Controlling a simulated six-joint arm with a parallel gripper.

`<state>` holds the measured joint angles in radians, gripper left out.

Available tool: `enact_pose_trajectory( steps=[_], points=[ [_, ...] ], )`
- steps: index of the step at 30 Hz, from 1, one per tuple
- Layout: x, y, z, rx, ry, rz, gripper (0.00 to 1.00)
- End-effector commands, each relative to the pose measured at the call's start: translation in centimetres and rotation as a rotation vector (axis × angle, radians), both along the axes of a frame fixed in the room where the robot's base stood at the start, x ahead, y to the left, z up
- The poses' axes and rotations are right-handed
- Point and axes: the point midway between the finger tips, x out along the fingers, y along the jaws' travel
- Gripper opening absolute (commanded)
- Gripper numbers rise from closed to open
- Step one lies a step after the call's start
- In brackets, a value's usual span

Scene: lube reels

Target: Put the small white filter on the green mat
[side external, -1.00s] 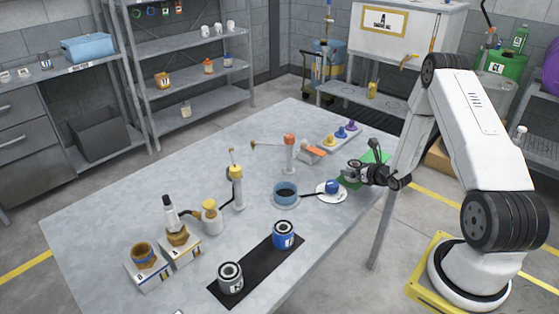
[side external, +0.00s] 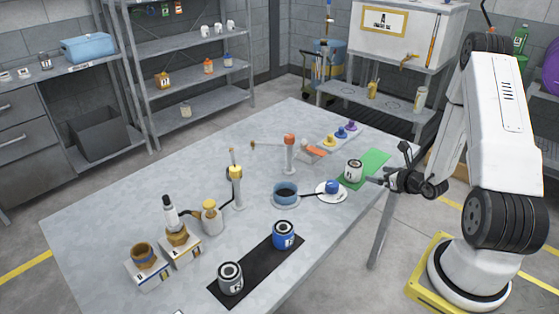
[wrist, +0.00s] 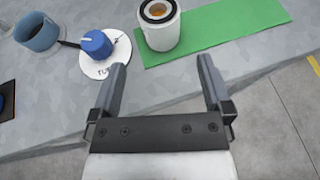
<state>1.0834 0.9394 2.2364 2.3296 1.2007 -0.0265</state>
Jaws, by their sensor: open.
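The small white filter (side external: 354,171) stands upright on the left part of the green mat (side external: 375,164). In the wrist view the filter (wrist: 160,27) shows its dark ring top with a tan centre, and it rests on the near left end of the mat (wrist: 232,20). My gripper (side external: 382,181) is open and empty, off to the right of the filter in the side view. In the wrist view its two fingers (wrist: 162,75) are spread wide, with the filter beyond the tips and apart from them.
A white disc (side external: 331,197) with a blue knob lies left of the mat, beside a blue cup (side external: 285,194). A blue can (side external: 283,235) and a grey can (side external: 230,279) stand on a black mat. Coloured knobs (side external: 341,133) sit behind the green mat.

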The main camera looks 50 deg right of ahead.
Motion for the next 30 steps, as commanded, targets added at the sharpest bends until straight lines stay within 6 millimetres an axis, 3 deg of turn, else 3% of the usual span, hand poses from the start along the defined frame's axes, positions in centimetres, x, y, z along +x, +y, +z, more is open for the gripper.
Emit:
enact_pose_trajectory(
  steps=[6,23,30],
  points=[
    [-0.9,0.2,0.4,-0.002,-0.001,-0.001,1.0],
    [-0.8,0.3,0.4,-0.001,0.0,0.004,1.0],
    [0.7,2.7,1.2,-0.014,0.017,0.134,1.0]
  ],
)
